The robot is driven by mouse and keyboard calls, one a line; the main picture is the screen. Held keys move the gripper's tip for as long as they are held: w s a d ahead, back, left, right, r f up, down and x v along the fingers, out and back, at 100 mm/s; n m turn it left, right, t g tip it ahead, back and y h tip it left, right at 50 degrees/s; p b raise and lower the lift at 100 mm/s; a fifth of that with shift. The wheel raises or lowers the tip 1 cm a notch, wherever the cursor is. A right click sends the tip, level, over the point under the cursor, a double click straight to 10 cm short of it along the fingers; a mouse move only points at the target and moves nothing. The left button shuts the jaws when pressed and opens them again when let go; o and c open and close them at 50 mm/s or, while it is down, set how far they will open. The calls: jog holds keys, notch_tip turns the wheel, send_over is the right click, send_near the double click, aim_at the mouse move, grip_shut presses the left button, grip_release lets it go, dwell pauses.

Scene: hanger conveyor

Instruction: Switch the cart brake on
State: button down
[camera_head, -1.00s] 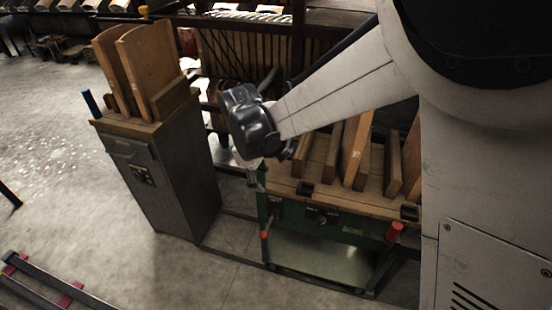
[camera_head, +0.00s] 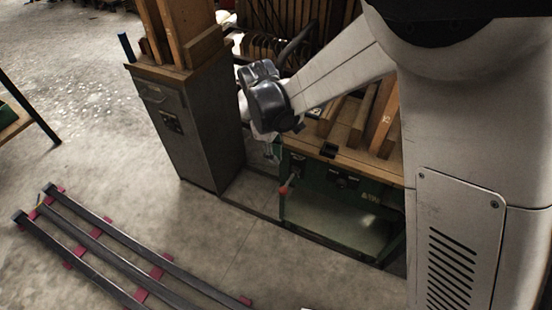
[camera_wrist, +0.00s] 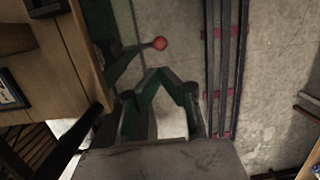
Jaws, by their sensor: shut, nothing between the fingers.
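The green cart (camera_head: 300,205) with a wooden top stands behind and below my arm in the head view. A lever with a red knob (camera_head: 284,190) sticks out at its left front corner; I cannot tell its on or off position. The same red knob (camera_wrist: 160,43) shows in the wrist view, beside the cart's wooden top (camera_wrist: 68,45). My gripper (camera_wrist: 156,74) is shut and empty, with its fingertips apart from the knob and just below it in the picture.
A grey cabinet (camera_head: 190,125) with wooden boards on top stands left of the cart. Floor rails (camera_head: 100,240) with red ties lie at the lower left and show in the wrist view (camera_wrist: 225,60). The concrete floor between cabinet and rails is clear.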

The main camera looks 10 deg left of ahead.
aim_at(282, 188)
jog(key=f+b, duration=0.1)
jog(key=f, duration=0.2)
jog(key=d+f, duration=0.1)
jog(key=f, duration=0.3)
jog(key=d+f+b, duration=0.1)
jog(key=f, duration=0.3)
jog(key=shift+s+b, duration=0.35)
jog(key=shift+s, duration=0.05)
jog(key=shift+f, duration=0.1)
